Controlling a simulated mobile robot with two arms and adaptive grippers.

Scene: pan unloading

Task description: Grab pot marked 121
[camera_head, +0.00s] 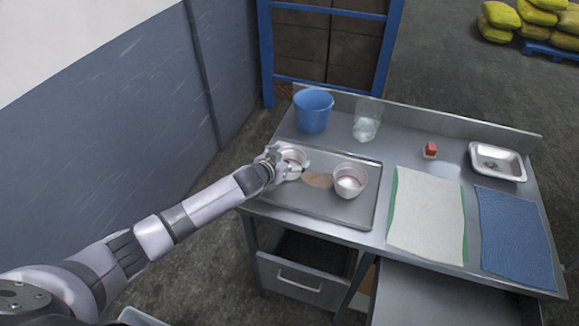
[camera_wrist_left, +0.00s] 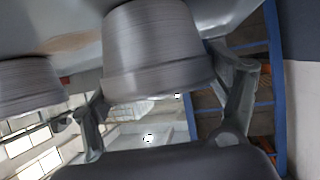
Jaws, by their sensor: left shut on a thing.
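Two small light-coloured pots stand on a metal tray (camera_head: 333,212) on the table. My left gripper (camera_head: 287,168) is shut on the left pot (camera_head: 293,155). In the left wrist view, the held pot (camera_wrist_left: 155,60) is close up between the two fingers of the gripper (camera_wrist_left: 162,98). The other pot (camera_head: 349,183) stands apart to the right on the tray; it also shows at the left of the wrist view (camera_wrist_left: 28,82). No number can be read on either pot. My right gripper is out of view.
A blue bucket (camera_head: 313,112) and a clear container (camera_head: 366,122) stand behind the tray. To the right are a white cloth (camera_head: 427,215), a blue mat (camera_head: 514,232), a small red object (camera_head: 431,149) and a metal dish (camera_head: 511,176). A wall (camera_head: 100,110) is on the left.

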